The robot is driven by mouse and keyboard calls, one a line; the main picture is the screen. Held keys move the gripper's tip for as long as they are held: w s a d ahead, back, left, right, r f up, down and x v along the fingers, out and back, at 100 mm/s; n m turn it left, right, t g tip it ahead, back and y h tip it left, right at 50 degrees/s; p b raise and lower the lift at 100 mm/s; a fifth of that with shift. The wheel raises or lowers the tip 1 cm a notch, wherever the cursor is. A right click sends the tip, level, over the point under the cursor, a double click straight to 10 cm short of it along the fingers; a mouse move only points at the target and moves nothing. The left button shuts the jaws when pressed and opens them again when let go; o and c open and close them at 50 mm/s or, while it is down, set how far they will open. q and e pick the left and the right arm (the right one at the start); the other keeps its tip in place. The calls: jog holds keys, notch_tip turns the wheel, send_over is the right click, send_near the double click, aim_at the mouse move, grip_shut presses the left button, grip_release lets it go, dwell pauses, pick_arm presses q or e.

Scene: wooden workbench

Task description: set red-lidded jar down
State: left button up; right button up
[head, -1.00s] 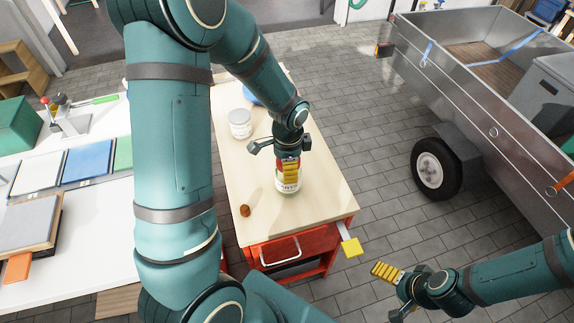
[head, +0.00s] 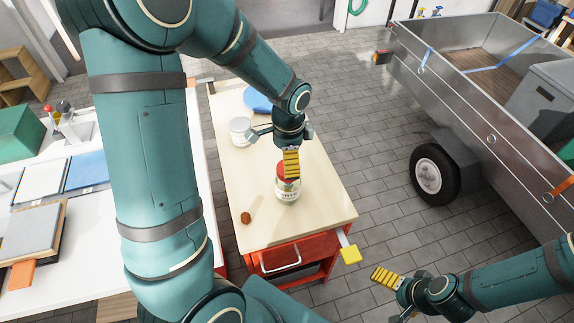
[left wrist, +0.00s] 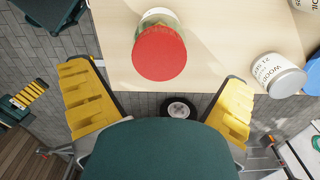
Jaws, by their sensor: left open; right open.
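The red-lidded jar (head: 288,191), with a pale label, stands upright on the wooden bench top (head: 318,212) near its front. My left gripper (head: 291,162) is open and empty, just above and behind the jar in the head view, and its yellow finger overlaps the lid's edge. In the left wrist view the round red lid (left wrist: 159,54) lies beyond the spread fingertips of the left gripper (left wrist: 160,98), with nothing between them. My right gripper (head: 388,292) is open and empty, off the bench's right front corner, over the floor.
A white can (head: 240,131) and a blue object (head: 257,98) stand farther back on the bench. A small brown lump (head: 246,217) lies left of the jar. A yellow block (head: 350,254) sticks out at the front right corner. A metal trailer (head: 480,110) stands at right.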

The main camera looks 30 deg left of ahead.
pick_arm(q)
notch_tip(320, 180, up, 5)
jog(key=shift+f+p, duration=0.1)
jog(key=shift+p, duration=0.3)
dwell(0.4)
